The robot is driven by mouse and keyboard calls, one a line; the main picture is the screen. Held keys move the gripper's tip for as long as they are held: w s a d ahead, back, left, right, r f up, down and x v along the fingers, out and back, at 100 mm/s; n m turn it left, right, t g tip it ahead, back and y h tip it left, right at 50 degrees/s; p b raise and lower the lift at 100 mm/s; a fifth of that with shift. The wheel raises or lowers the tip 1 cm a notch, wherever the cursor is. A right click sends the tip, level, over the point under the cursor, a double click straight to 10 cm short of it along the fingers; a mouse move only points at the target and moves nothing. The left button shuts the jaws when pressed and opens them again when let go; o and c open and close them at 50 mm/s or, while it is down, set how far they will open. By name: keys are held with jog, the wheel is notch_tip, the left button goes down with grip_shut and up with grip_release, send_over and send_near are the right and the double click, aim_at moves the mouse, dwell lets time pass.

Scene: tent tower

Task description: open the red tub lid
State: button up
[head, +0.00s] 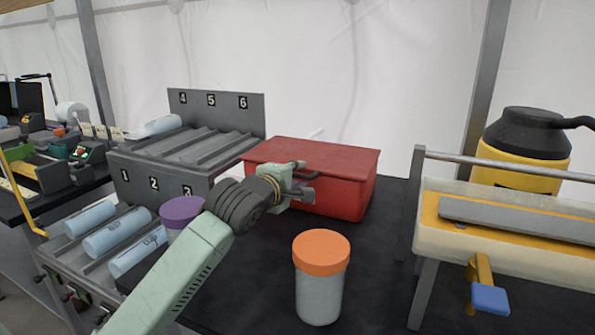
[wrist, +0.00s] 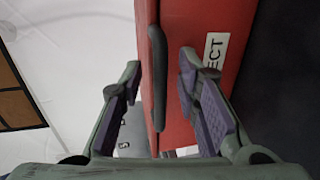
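The red tub (head: 345,195) stands on the dark table against the rack, with its flat red lid (head: 335,157) lying shut on top. In the wrist view the red tub (wrist: 222,22) is seen close, with a white label on its front. A dark bar handle (wrist: 158,75) runs along the lid's edge. My gripper (wrist: 160,72) is open, with one purple-padded finger on each side of the handle; contact cannot be told. In the head view my gripper (head: 304,184) is at the tub's front left and hides part of it.
An orange-lidded jar (head: 320,285) stands in front of the tub. A purple-lidded jar (head: 180,215) is left of my arm. A numbered grey rack (head: 215,105) holds pale cylinders at left. A yellow-and-white trough (head: 510,225) stands right. Bare table lies between jar and trough.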

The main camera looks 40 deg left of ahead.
jog(key=shift+w, duration=0.25)
grip_shut()
dwell(0.8)
